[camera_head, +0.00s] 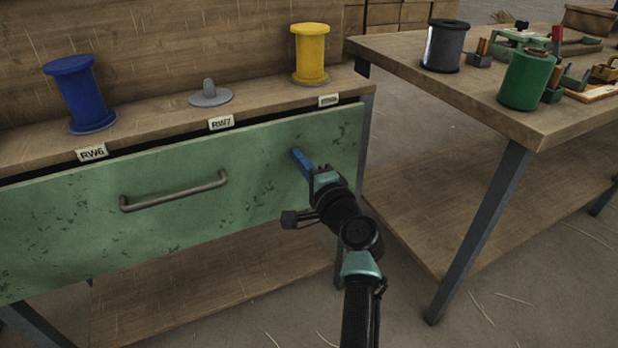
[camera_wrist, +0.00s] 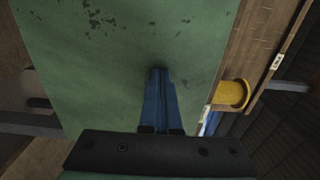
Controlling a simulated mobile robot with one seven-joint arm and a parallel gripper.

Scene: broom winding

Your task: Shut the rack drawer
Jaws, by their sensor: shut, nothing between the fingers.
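The rack drawer (camera_head: 90,220) has a worn green front with a grey bar handle (camera_head: 175,192). A dark gap shows along its top edge, under the rack's wooden shelf (camera_head: 150,122). My gripper (camera_head: 298,156) has blue fingers, shut and empty, at the right part of the drawer front, right of the handle. In the wrist view my gripper (camera_wrist: 160,75) points at the green drawer front (camera_wrist: 110,70), its tips at or very near the surface. I cannot tell whether they touch.
On the shelf stand a blue spool (camera_head: 78,95), an empty grey peg base (camera_head: 210,94) and a yellow spool (camera_head: 310,53). A workbench (camera_head: 400,60) to the right holds a dark spool (camera_head: 444,45), a green spool (camera_head: 525,80) and tools. Floor shows between rack and bench.

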